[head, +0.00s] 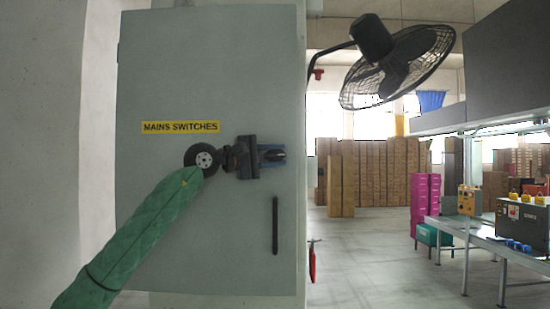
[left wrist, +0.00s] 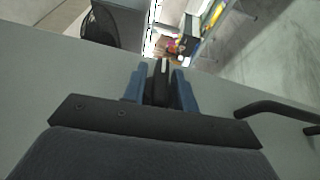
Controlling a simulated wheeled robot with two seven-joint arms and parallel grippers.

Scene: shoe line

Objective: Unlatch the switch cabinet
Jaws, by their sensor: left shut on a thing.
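The grey switch cabinet (head: 210,75) fills the middle of the head view, with a yellow "MAINS SWITCHES" label (head: 180,127). Its door looks closed. The latch is partly hidden by the fingers. The handle also shows at the right of the left wrist view (left wrist: 275,110), apart from the gripper. My right gripper is out of view.
A black fan (head: 398,65) juts out at the upper right of the cabinet. A red item (head: 312,262) hangs by the cabinet's lower right side. A workbench (head: 480,238) with boxes stands farther right. The floor (head: 370,260) between is clear.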

